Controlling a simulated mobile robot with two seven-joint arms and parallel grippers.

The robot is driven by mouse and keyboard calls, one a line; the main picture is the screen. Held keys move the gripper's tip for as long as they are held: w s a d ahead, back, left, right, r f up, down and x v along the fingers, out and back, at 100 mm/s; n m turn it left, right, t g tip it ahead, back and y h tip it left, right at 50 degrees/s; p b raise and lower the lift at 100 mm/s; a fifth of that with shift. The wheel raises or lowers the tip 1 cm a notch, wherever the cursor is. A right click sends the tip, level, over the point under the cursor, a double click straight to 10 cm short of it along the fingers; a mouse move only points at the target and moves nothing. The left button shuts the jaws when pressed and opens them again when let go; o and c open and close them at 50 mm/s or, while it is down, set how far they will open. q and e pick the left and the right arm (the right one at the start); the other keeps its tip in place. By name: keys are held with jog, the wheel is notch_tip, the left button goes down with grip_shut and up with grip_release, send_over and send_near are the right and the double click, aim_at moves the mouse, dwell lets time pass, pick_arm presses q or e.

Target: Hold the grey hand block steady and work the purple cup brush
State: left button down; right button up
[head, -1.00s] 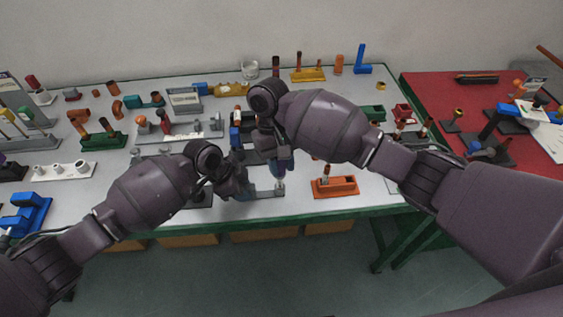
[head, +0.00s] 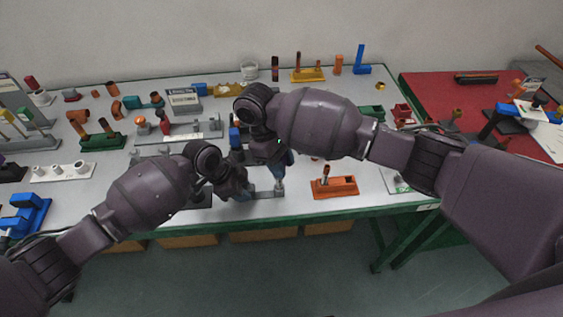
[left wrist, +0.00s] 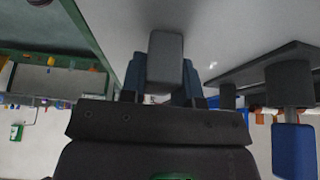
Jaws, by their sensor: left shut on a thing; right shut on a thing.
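The grey hand block (head: 268,193) is low over or on the front edge of the table, at the middle of the head view. My left gripper (head: 247,190) is shut on its left end. In the left wrist view the grey block (left wrist: 165,60) stands between the blue fingers. My right gripper (head: 281,170) is shut just above the block's right end, pointing down. A small pale piece (head: 279,185) shows under its fingertips. The purple cup brush is mostly hidden by the right gripper, and I cannot make out its shape.
An orange tray (head: 335,188) with an upright piece stands to the right of my right gripper. Dark and grey fixtures crowd the table behind both grippers. The green table edge (head: 320,214) runs close in front. A red table (head: 440,95) adjoins at the right.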

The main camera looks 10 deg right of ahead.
jog(key=shift+r, duration=2.3)
pick_arm(q)
jog(key=c, duration=0.8)
grip_release()
